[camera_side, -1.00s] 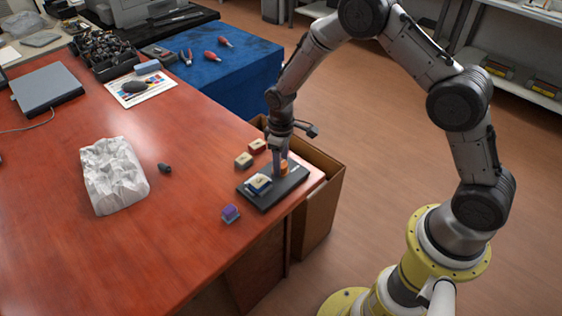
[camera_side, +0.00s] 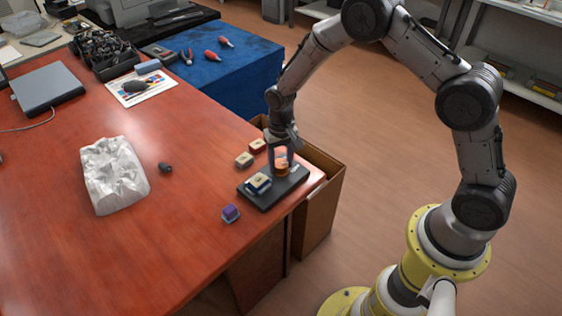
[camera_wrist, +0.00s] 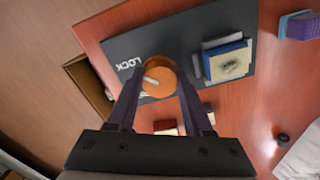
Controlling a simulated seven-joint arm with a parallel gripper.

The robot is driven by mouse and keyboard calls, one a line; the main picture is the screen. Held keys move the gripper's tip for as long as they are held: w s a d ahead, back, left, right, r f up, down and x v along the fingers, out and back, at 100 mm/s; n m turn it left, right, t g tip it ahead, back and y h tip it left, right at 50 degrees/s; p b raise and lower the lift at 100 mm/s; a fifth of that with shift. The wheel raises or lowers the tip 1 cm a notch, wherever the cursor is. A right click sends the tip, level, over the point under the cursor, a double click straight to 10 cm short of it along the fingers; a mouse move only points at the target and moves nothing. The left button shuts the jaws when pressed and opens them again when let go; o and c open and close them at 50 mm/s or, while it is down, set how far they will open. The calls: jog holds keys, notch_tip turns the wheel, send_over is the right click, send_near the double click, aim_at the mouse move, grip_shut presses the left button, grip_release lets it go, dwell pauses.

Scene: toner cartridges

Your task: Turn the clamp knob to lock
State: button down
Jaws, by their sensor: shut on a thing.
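The orange clamp knob (camera_side: 282,170) stands on a dark plate (camera_side: 264,197) near the table's corner; it also shows in the wrist view (camera_wrist: 160,80). The knob's white mark points left, toward the side where the word LOCK (camera_wrist: 131,63) is printed. My gripper (camera_side: 282,168) points down over the plate, one finger on each side of the knob, shut on it. In the wrist view the fingers (camera_wrist: 159,90) flank the knob. A blue cartridge with a cream top (camera_side: 258,183) sits on the plate beside the knob.
A purple cartridge (camera_side: 230,213), a yellowish one (camera_side: 244,159) and a red one (camera_side: 257,145) lie around the plate. A small dark object (camera_side: 165,167) and crumpled white bag (camera_side: 115,175) lie left. An open cardboard box (camera_side: 322,200) stands beyond the table edge.

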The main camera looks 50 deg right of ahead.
aim_at(281, 163)
jog(key=shift+r+m, duration=0.1)
jog(key=shift+m, duration=0.2)
jog(key=shift+c, duration=1.5)
grip_release()
notch_tip(281, 163, up, 14)
